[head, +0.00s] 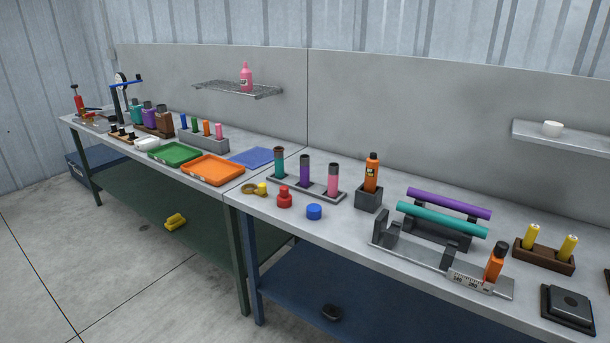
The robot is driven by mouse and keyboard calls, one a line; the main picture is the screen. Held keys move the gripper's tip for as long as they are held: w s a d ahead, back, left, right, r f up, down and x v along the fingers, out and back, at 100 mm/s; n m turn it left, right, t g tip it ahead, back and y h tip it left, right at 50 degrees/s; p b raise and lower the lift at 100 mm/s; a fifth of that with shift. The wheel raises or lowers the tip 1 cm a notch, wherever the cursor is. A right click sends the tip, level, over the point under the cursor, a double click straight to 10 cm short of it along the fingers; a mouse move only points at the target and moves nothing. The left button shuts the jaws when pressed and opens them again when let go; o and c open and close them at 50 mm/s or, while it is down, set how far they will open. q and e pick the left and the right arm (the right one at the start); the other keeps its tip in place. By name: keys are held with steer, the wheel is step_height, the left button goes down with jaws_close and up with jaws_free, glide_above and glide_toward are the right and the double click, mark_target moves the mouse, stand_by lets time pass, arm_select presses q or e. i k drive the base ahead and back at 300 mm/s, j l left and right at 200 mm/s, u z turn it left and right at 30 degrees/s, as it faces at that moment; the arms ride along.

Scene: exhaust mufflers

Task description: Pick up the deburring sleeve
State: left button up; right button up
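No thing in the head view is plainly marked as the deburring sleeve, and I cannot tell which it is. Neither of my grippers is in view.
An orange bottle (371,172) stands in a grey block (370,197). Purple (448,203) and teal (440,219) tubes lie on a cradle, behind a gauge fixture (430,258). Orange (213,169) and green (175,154) trays are left. A yellow object (175,221) is below the bench.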

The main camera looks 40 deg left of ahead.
mark_target(284, 200)
steer(key=u, duration=1.25)
